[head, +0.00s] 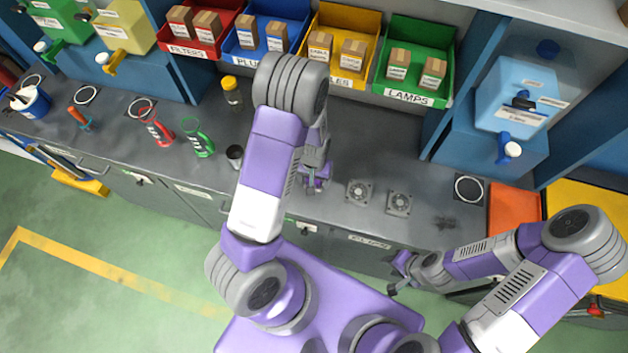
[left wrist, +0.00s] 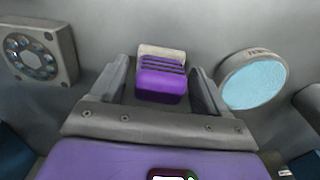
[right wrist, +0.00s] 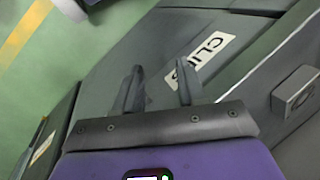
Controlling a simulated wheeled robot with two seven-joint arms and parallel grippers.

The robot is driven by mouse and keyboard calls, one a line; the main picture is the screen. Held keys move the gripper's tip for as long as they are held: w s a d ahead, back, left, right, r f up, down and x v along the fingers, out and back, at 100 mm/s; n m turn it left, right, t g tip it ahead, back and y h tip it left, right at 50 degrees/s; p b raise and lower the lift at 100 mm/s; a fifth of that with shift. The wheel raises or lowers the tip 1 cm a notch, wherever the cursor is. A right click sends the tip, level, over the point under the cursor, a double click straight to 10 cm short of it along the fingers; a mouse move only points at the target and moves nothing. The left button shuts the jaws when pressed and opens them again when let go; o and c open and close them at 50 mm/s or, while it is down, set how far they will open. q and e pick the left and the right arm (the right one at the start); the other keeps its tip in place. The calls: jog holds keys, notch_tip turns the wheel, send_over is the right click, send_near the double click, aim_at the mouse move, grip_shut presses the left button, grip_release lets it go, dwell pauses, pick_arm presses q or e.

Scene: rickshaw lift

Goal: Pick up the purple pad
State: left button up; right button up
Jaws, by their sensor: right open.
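The purple pad (left wrist: 160,84), a small purple block with dark grooves and a pale far end, lies on the grey bench in the left wrist view. My left gripper (left wrist: 162,88) is open, with one finger on each side of the pad and narrow gaps between. In the head view my left gripper (head: 316,180) is low at the bench, left of two grey fans; the arm and fingers largely hide the pad there. My right gripper (head: 398,272) is open and empty in front of the bench edge; the right wrist view shows its fingers (right wrist: 158,88) apart over a labelled drawer front.
A grey fan (left wrist: 40,55) and a round light-blue-topped thing (left wrist: 252,83) flank the pad. In the head view, fans (head: 399,203), a dark cup (head: 235,154) and green (head: 198,140) and red (head: 157,130) items stand on the bench. Coloured bins (head: 415,62) line the back.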

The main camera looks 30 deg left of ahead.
pick_arm(q)
jog(key=c, duration=0.9)
notch_tip(320, 180, up, 10)
jog(key=shift+p, duration=0.6)
